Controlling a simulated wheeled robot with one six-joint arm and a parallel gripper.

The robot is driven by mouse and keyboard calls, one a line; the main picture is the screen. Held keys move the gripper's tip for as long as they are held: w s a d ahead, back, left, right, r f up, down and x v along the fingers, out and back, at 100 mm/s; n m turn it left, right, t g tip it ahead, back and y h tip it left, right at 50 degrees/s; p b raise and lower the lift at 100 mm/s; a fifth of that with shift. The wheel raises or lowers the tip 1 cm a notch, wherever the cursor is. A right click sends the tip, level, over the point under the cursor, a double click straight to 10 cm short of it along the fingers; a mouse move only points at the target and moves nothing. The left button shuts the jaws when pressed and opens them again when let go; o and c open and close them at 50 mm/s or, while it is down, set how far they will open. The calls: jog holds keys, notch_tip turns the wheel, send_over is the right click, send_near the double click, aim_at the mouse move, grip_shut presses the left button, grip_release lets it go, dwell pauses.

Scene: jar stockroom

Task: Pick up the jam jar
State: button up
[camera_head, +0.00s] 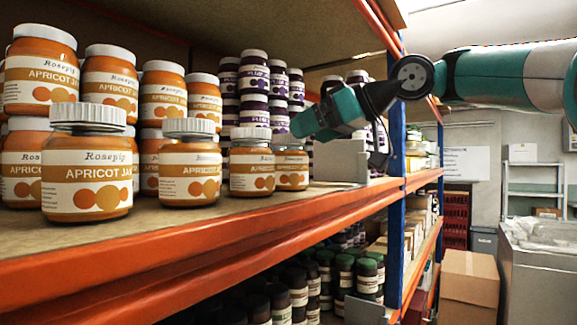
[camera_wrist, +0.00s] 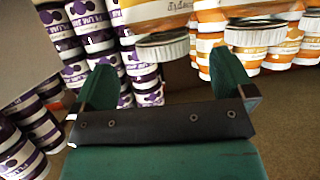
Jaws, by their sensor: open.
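Several apricot jam jars with white lids and orange labels stand on the shelf in the head view. A large one (camera_head: 87,180) is at the front left, with others (camera_head: 189,173), (camera_head: 252,172) and a smaller-looking one (camera_head: 291,168) further right. My gripper (camera_head: 301,124) reaches in from the right, just above the rightmost apricot jar in the picture. In the wrist view, which appears upside down, my gripper (camera_wrist: 163,65) is open and empty. An apricot jar (camera_wrist: 155,12) with its white lid shows beyond the gap between the fingers, apparently not gripped. Another apricot jar (camera_wrist: 255,35) is right of it.
Plum jam jars (camera_head: 254,85) are stacked behind, and show at left in the wrist view (camera_wrist: 90,30). A grey panel (camera_head: 341,160) stands on the shelf below my gripper. A blue upright (camera_head: 397,130) and orange shelf beam (camera_head: 200,240) bound the shelf.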

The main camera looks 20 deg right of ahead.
aim_at(292, 139)
jog(key=p+x, duration=0.1)
jog(key=x, duration=0.4)
jog(key=shift+s+a+r+p, duration=0.1)
jog(key=shift+s+a+p, duration=0.1)
jog(key=shift+p, duration=0.2)
jog(key=shift+w+a+f, duration=0.25)
jog(key=shift+w, duration=0.15)
jog(key=c, duration=1.9)
notch_tip(292, 139, up, 20)
jog(key=p, duration=1)
grip_shut()
notch_tip(292, 139, down, 16)
jog(key=b, duration=0.7)
jog(key=shift+f, duration=0.25)
notch_tip(292, 139, down, 3)
jog(key=b, duration=0.3)
jog(key=shift+r, duration=0.1)
jog(key=shift+w+d+r+p, duration=0.1)
jog(key=shift+r+p, duration=0.3)
jog(key=shift+p, duration=0.4)
jog(key=n+g+y+p, duration=0.2)
jog(key=n+g+p, duration=0.1)
jog(key=p, duration=0.1)
jog(key=shift+p, duration=0.3)
